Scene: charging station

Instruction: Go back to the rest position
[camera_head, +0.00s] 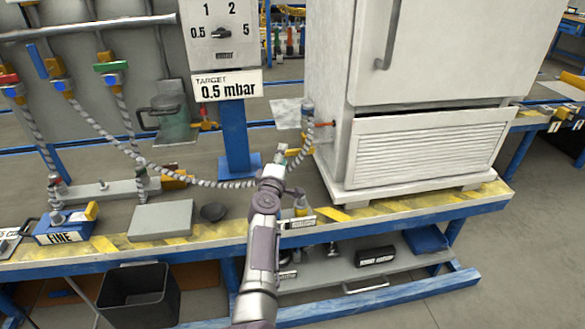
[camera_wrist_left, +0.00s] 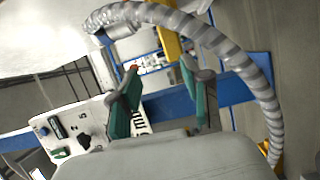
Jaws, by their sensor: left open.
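My left arm reaches up from the bottom middle of the head view, with its left gripper (camera_head: 281,156) over the workbench, in front of the grey ribbed hose and beside the white fridge (camera_head: 420,60). In the left wrist view the left gripper (camera_wrist_left: 160,72) shows two green-padded fingers spread apart with nothing between them. The ribbed hose (camera_wrist_left: 240,62) arches past the fingers; I cannot tell whether it touches them. My right gripper is in neither view.
The workbench (camera_head: 400,212) has a blue-and-yellow edge. A gauge panel (camera_head: 222,35) with a 0.5 mbar target label stands left of the fridge. A black bin (camera_head: 138,300) stands below.

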